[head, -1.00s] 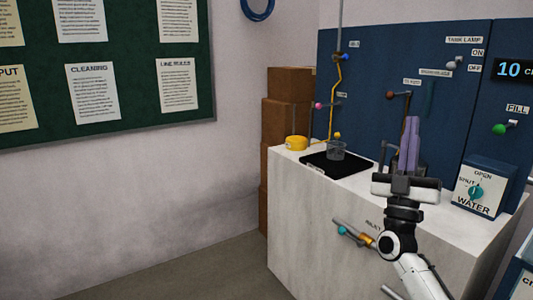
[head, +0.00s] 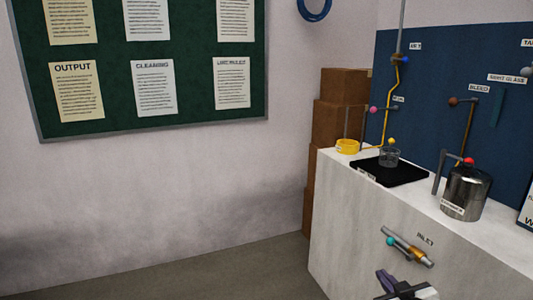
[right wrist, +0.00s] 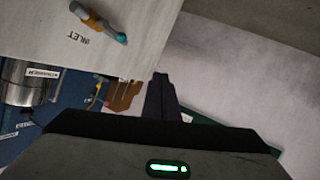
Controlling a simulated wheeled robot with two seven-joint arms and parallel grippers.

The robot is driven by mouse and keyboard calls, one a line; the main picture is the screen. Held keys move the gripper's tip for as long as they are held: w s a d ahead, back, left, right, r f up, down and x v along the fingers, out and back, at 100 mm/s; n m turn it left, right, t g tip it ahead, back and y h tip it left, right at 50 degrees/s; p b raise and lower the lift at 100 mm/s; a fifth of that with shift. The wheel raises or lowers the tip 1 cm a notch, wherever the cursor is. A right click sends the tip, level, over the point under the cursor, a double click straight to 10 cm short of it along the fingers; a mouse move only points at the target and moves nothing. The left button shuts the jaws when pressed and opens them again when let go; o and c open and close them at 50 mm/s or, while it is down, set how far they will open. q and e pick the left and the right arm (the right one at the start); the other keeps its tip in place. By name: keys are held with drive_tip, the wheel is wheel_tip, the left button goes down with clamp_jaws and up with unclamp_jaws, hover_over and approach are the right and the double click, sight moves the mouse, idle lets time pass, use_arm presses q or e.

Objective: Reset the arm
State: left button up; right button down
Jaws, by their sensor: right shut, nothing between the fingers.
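My right gripper (head: 383,276) is at the bottom of the head view, low in front of the white counter (head: 340,235) and below the inlet pipe (head: 408,246). Its dark purple fingers are together with nothing between them. The fingers also show in the right wrist view (right wrist: 159,95), pointing up in that picture. They appear apart from the counter and the pipe. The right arm behind the gripper is mostly out of the head view. My left gripper is not in view.
On the counter stand a metal canister (head: 466,195) with a red knob, a black mat (head: 405,175) with a clear cup (head: 389,157), and a yellow ring (head: 347,146). Brown boxes (head: 339,126) stack behind. The floor (head: 230,275) at left is clear.

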drive_tip(key=s+a+f+g+y, duration=0.1)
drive_tip(key=s+a+f, duration=0.3)
drive_tip(key=s+f, duration=0.3)
drive_tip(key=s+a+f+g+y, duration=0.1)
drive_tip(key=s+a+f, duration=0.35)
drive_tip(key=s, duration=0.35)
drive_tip(key=s+a+f+g, duration=0.1)
drive_tip(key=s+a+f, duration=0.2)
drive_tip(key=s, duration=0.7)
drive_tip(key=s+a+f+g, duration=0.2)
drive_tip(key=s+a+f, duration=0.1)
drive_tip(key=s, duration=0.7)
drive_tip(key=shift+a+m+y, duration=0.3)
drive_tip(key=shift+m+y, duration=0.1)
drive_tip(key=shift+s, duration=0.1)
